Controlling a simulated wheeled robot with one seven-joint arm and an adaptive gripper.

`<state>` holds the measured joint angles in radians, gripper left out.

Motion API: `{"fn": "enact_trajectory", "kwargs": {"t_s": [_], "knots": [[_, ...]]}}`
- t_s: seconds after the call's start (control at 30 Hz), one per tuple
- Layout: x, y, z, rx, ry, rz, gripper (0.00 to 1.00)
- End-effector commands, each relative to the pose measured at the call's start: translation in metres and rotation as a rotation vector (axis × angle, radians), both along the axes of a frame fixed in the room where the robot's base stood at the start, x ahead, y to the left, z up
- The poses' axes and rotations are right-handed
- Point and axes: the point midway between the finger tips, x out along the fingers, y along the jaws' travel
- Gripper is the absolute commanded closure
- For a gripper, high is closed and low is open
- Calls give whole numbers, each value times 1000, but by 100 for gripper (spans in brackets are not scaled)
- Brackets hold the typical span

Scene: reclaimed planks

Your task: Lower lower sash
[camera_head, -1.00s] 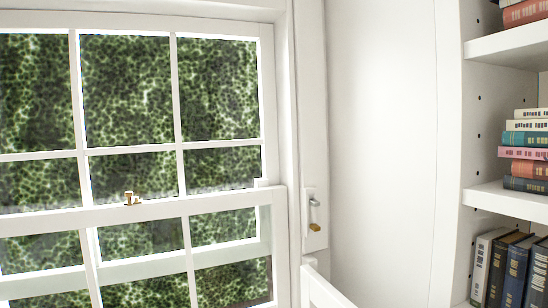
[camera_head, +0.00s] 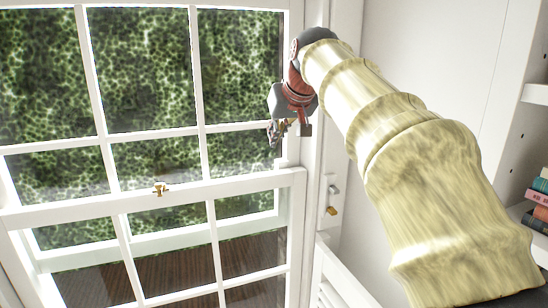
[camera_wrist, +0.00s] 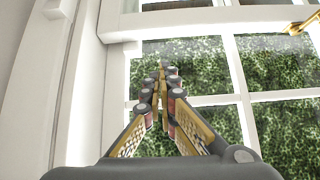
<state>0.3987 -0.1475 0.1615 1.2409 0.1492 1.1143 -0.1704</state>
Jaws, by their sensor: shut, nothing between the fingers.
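The lower sash (camera_head: 235,184) is a white framed window with several panes. Its top rail sits above the upper sash's bottom rail (camera_head: 180,238), which shows through its glass. A brass latch (camera_head: 161,189) is on the top rail; it also shows in the wrist view (camera_wrist: 303,26). My gripper (camera_head: 274,147) is shut and empty, above the right end of that rail, near the right side of the frame. In the wrist view its fingers (camera_wrist: 161,68) point toward a white rail, apart from it in the picture. I cannot tell whether they touch anything. The sash bottom is out of view.
The white window jamb (camera_head: 312,160) stands close to the right of my gripper. A small metal-and-brass fitting (camera_head: 333,200) is on the frame there. A white bookshelf (camera_head: 534,95) with several books is at the far right.

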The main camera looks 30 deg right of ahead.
Motion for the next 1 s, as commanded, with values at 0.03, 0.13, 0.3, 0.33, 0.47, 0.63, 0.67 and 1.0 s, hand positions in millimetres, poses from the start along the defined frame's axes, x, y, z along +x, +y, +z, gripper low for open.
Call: {"fn": "enact_trajectory", "kwargs": {"t_s": [0.03, 0.13, 0.3, 0.33, 0.47, 0.63, 0.67, 1.0], "knots": [[-3, -1, 12, -9, -15, 7, 100], [-6, -1, 9, -15, 4, 34, 100], [6, -4, -2, -19, 8, 39, 100], [9, -4, -6, -19, 8, 39, 100], [26, -7, -23, -20, 9, 40, 100], [49, -11, -47, -20, 9, 38, 100], [53, -12, -51, -20, 8, 38, 100], [63, -14, -93, -20, 5, 38, 100]]}}
